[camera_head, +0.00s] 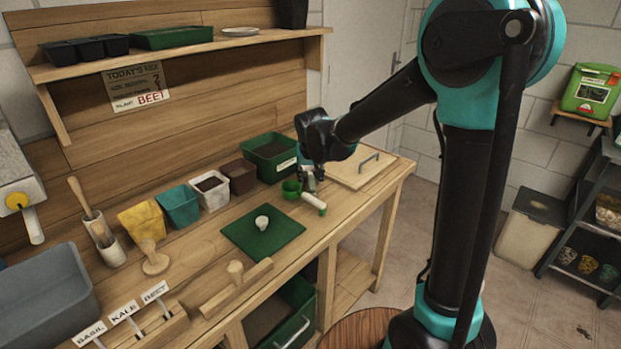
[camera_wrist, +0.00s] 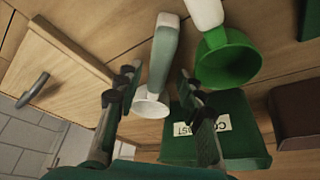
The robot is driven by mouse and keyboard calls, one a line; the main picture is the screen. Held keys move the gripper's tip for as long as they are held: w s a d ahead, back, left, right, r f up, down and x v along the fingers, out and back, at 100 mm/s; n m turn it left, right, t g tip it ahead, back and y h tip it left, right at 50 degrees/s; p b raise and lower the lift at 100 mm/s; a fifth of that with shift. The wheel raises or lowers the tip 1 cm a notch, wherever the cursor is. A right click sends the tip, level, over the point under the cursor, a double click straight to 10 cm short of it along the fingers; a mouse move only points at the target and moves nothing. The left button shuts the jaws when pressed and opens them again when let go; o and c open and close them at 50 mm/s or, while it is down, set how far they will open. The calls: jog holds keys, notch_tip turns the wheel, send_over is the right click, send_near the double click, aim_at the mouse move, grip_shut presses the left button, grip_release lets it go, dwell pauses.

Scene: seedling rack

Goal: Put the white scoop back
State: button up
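The white scoop (camera_wrist: 163,60) shows in the wrist view, with its bowl and pale greyish-green handle lying between the fingers of my gripper (camera_wrist: 158,80). The fingers stand apart, with a visible gap on each side of the scoop. In the head view my gripper (camera_head: 311,182) is low over the back right of the bench, and the scoop's pale handle (camera_head: 314,203) points forward from under it; its bowl is mostly hidden there. A green scoop (camera_wrist: 228,57) with a white handle lies just beside it, and its green bowl (camera_head: 291,189) shows left of my gripper.
A labelled green compost bin (camera_head: 268,150) stands behind my gripper. A wooden board with a handle (camera_head: 352,168) lies to the right. A green mat (camera_head: 247,240) with a small pale object (camera_head: 262,222) is in front. Pots line the bench's back.

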jog(key=shift+r, duration=0.55)
jog(key=a+v, duration=0.1)
jog(key=v, duration=1.1)
jog(key=shift+m, duration=0.4)
jog(key=s+d+f, duration=0.2)
jog(key=d, duration=0.3)
jog(key=s+d+f, duration=0.1)
jog(key=d+f, duration=0.2)
jog(key=d, duration=0.2)
jog(key=s+d+f, duration=0.2)
jog(key=d+f, duration=0.1)
jog(key=d, duration=0.2)
jog(key=shift+s+d+f, duration=0.1)
jog(key=shift+s+f, duration=0.15)
jog(key=shift+s, duration=0.05)
jog(key=s+d+f, duration=1.1)
jog(key=s, duration=0.2)
jog(key=shift+s+m+h, duration=0.3)
jog(key=shift+s, duration=0.1)
